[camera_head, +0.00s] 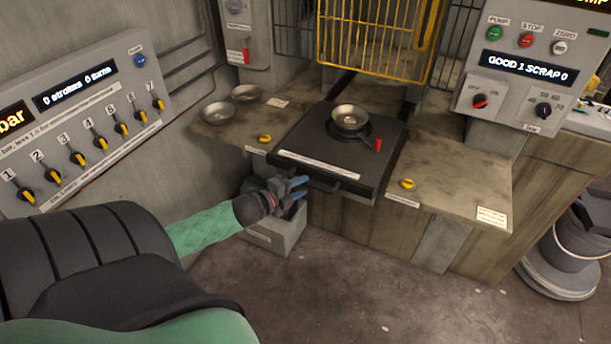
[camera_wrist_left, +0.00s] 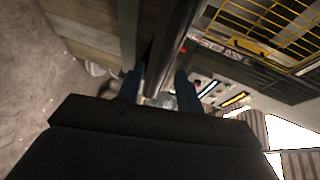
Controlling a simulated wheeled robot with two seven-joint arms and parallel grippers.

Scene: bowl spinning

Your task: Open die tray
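A dark bar handle (camera_head: 322,186) runs along the tray's front. My left gripper (camera_head: 300,188) is at the left end of this handle, fingers apart. In the left wrist view, a dark bar (camera_wrist_left: 163,50) lies between the spread blue fingers (camera_wrist_left: 158,86); whether they touch it is unclear. My right gripper is not in view.
A yellow mesh guard (camera_head: 375,40) stands behind the tray. Two bowls (camera_head: 219,112) rest on the left counter. A yellow knob is on each side of the tray. A grey box (camera_head: 275,235) stands below my left gripper. The floor in front is clear.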

